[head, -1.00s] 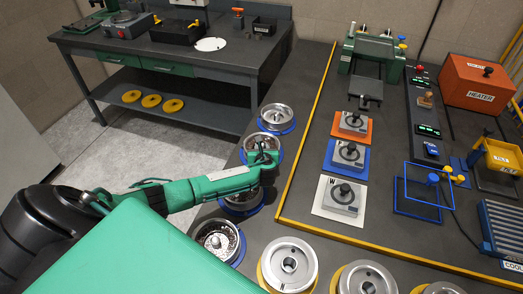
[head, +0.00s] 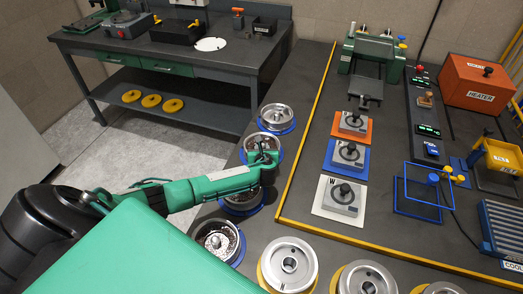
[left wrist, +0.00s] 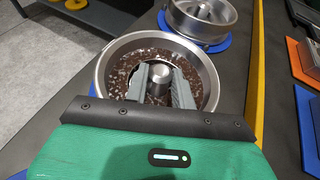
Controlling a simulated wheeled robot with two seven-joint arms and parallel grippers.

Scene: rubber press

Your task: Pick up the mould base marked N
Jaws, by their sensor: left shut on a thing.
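A round steel mould base (head: 262,147) with a blue ring stands in the row of bases left of the yellow rail. In the left wrist view this base (left wrist: 104,75) holds brown granules with pale flecks around a central metal post. My left gripper (head: 266,172) reaches down over it, and in the wrist view its fingers (left wrist: 158,88) are shut on the post. I cannot tell whether the base is clear of the table. No N mark is legible on it. My right gripper is not in view.
Blue-ringed bases stand close behind (head: 277,117) and nearer (head: 217,240). Yellow-ringed bases (head: 287,264) line the front. A yellow rail (head: 307,130) runs close on the right, with lids on orange, blue and white plates (head: 335,210) beyond. A workbench (head: 240,62) stands at the far left.

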